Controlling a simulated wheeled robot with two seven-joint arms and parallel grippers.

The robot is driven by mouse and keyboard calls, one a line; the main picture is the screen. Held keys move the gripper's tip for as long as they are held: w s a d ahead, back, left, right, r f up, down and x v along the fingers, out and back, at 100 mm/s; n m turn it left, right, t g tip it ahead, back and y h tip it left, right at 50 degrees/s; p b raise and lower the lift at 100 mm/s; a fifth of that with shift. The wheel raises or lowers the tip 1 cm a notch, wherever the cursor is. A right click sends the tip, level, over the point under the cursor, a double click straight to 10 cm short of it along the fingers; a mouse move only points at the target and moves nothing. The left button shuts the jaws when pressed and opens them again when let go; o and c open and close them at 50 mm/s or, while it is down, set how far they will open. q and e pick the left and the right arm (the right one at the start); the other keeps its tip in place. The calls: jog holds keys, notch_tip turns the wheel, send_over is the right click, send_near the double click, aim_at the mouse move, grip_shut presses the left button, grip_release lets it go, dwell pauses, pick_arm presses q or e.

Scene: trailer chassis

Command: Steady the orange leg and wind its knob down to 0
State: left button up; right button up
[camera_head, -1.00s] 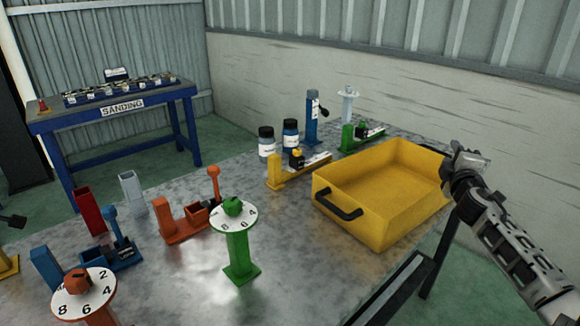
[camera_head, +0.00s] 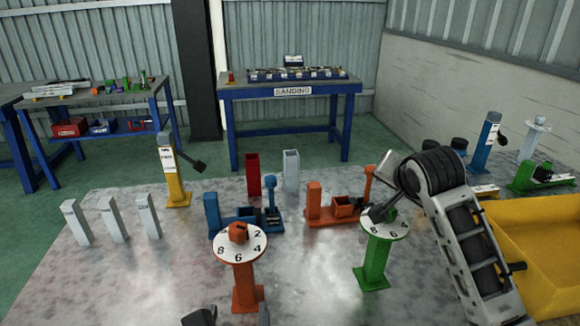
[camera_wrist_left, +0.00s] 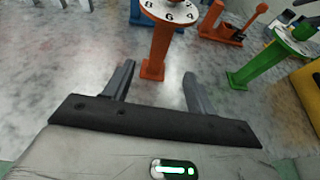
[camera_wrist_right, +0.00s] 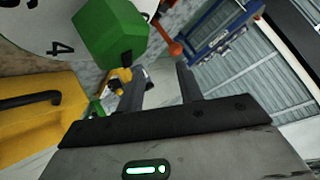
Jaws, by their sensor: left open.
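The orange leg (camera_head: 245,280) stands upright on the grey table, with a white numbered dial (camera_head: 240,255) and an orange knob (camera_head: 238,232) on top. The digits 2, 4, 6 and 8 show; I cannot tell the knob's setting. My left gripper (camera_head: 232,316) is open and empty at the bottom edge, on the near side of the leg. In the left wrist view the orange leg (camera_wrist_left: 160,50) stands beyond the open fingers, apart from them. My right gripper (camera_head: 380,185) is open by the green leg's dial; the green knob (camera_wrist_right: 110,35) is close before its wrist camera.
The green leg (camera_head: 375,262) stands right of the orange one. Behind are a blue fixture (camera_head: 212,215), another orange fixture (camera_head: 315,205) and a yellow post (camera_head: 173,175). Several white blocks (camera_head: 112,220) stand at left, a yellow bin (camera_head: 540,290) at right. The table between the legs is clear.

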aim_at(245, 266)
jog(key=s+a+r+m+g+y, duration=0.1)
jog(key=s+a+r+g+y, duration=0.15)
jog(key=a, duration=0.65)
jog(key=s+a+r+m+g+y, duration=0.15)
jog(key=a+g, duration=0.25)
jog(key=a, duration=0.6)
pick_arm(q)
jog(key=x, duration=1.6)
pick_arm(e)
jog(key=s+a+r+m+g, duration=0.4)
jog(key=s+a+r+g, duration=0.1)
jog(key=s+a, duration=0.1)
jog(key=shift+s+r, duration=0.15)
jog(key=shift+s, duration=0.2)
